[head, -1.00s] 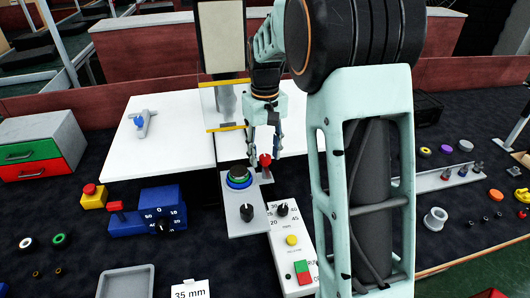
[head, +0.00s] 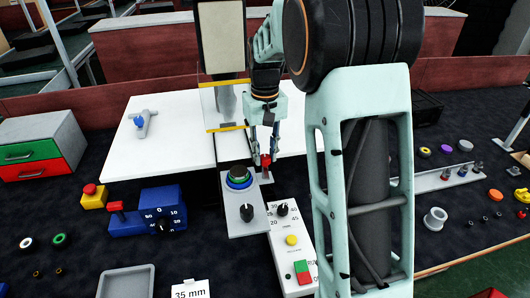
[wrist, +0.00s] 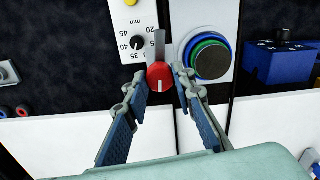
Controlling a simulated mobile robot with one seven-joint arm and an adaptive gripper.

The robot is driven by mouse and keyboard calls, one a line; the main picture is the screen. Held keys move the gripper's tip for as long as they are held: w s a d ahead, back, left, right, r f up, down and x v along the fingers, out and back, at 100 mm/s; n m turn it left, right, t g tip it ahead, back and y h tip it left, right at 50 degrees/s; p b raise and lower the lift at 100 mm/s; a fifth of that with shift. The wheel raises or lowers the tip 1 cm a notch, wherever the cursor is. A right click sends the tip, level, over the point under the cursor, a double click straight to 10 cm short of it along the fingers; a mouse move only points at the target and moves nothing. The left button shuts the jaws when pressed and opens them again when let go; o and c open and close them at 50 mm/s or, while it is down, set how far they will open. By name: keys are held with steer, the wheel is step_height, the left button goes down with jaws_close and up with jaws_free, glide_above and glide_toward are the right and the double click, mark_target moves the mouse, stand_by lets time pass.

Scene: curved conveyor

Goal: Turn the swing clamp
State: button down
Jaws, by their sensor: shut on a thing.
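The swing clamp shows in the wrist view as a red knob (wrist: 160,77) with a grey arm pointing up the picture, away from my gripper. In the head view its red part (head: 265,161) is small, at the far right corner of the grey fixture plate (head: 239,218). My gripper (head: 264,158) reaches down over it. In the wrist view my gripper (wrist: 162,78) has one finger on each side of the red knob, shut on it. The knob's underside is hidden.
A round black part with green and blue rings (head: 238,178) sits close beside the clamp. A white control box (head: 290,240) with a dial and buttons stands at its near right. A yellow-edged clear panel (head: 226,105) rises behind. A blue device (head: 150,212) lies left.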

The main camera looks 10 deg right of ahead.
steer(key=m, duration=0.4)
steer(key=shift+r+p, duration=0.1)
steer(key=shift+p, duration=0.25)
steer(key=m, duration=0.4)
steer(key=shift+m+p, duration=0.35)
steer(key=shift+m, duration=0.05)
steer(key=m+p, duration=0.1)
steer(key=m, duration=0.3)
steer(key=shift+m+p, duration=0.35)
steer(key=shift+m, duration=1.45)
steer(key=c, duration=1.6)
jaws_free()
